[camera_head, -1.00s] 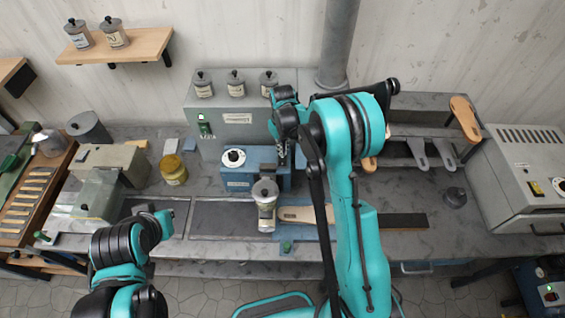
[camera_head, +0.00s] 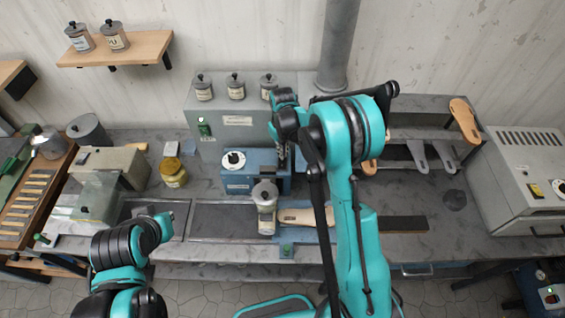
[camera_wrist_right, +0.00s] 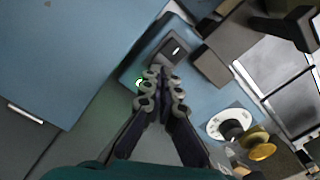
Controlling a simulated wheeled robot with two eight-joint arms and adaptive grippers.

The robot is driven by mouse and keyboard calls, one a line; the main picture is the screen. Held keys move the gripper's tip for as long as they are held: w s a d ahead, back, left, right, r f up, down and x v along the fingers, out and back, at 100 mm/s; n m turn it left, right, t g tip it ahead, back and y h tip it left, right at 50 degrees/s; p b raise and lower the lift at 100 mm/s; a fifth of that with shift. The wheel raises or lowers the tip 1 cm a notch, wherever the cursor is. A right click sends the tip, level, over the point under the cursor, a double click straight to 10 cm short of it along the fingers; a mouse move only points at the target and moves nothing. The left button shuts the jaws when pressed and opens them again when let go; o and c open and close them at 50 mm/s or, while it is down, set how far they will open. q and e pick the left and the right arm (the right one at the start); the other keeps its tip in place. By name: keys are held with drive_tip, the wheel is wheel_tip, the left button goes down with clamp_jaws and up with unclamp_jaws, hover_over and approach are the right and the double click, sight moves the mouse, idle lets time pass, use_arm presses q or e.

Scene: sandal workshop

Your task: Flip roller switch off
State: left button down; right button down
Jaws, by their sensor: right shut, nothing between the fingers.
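The blue machine (camera_head: 238,182) stands at the middle of the bench, with a white dial (camera_head: 233,159) on its face. In the right wrist view the machine's blue panel (camera_wrist_right: 190,95) carries a dark rocker switch (camera_wrist_right: 174,48) with a small white mark, a green-lit lamp (camera_wrist_right: 140,83) and the dial (camera_wrist_right: 228,124). My right gripper (camera_wrist_right: 164,78) is shut and empty, its tips just below the switch in that view; I cannot tell if they touch. In the head view the right gripper (camera_head: 283,160) covers the machine's right part, hiding the switch.
A grey cabinet (camera_head: 237,133) with several jars on top stands behind the machine. An upright grey cylinder (camera_head: 266,212) and a sandal sole (camera_head: 297,216) are in front. A yellow jar (camera_head: 173,174) stands left; a grey oven-like box (camera_head: 522,178) stands far right.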

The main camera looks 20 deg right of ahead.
drive_tip(key=shift+f+b, duration=1)
drive_tip(key=shift+f, duration=0.05)
idle(0.7)
drive_tip(key=shift+r+p, duration=1.65)
drive_tip(key=shift+r, duration=1.9)
